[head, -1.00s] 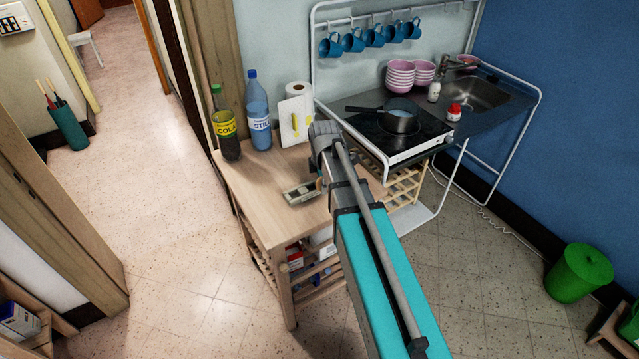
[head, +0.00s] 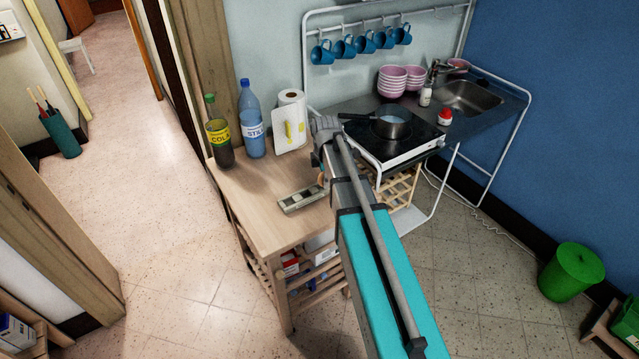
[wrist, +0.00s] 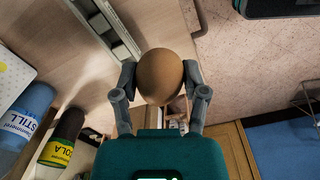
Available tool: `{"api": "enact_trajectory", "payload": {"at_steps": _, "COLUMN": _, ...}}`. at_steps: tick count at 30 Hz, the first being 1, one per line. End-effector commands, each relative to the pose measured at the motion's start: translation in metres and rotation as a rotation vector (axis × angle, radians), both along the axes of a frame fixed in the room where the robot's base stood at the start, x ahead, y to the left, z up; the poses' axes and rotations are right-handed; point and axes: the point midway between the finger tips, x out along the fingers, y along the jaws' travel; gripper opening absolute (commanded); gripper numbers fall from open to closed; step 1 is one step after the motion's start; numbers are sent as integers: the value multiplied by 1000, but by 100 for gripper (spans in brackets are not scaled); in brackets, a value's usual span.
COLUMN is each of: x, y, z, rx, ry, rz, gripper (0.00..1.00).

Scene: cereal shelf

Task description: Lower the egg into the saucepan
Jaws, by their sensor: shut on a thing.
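A brown egg (wrist: 160,78) sits between the two fingers of my gripper (wrist: 160,80) in the wrist view, one finger touching each side. In the head view my arm hides most of the gripper and egg, which are above the wooden trolley top. The dark saucepan (head: 391,129) stands on the black hob (head: 408,143), its handle pointing left. Its inside shows a light bluish surface. The saucepan is to the right of and beyond my gripper, and the egg is apart from it. I cannot make out the saucepan in the wrist view.
A grey slotted tray (head: 302,199) lies on the trolley top (head: 255,205). A cola bottle (head: 220,140), a blue water bottle (head: 252,122), a white board (head: 289,130) and a paper roll (head: 291,98) stand at its back. Blue mugs (head: 344,47) hang above the hob; pink bowls (head: 392,82) stand behind it.

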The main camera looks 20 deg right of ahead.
Motion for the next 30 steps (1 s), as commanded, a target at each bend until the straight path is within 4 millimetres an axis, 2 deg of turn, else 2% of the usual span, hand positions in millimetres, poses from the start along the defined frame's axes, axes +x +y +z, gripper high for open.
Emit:
{"api": "enact_trajectory", "payload": {"at_steps": 3, "x": 13, "y": -13, "z": 11, "rx": 0, "ry": 0, "rz": 0, "gripper": 10}}
{"api": "enact_trajectory", "payload": {"at_steps": 30, "x": 86, "y": -104, "z": 58, "rx": 0, "ry": 0, "rz": -1, "gripper": 9}}
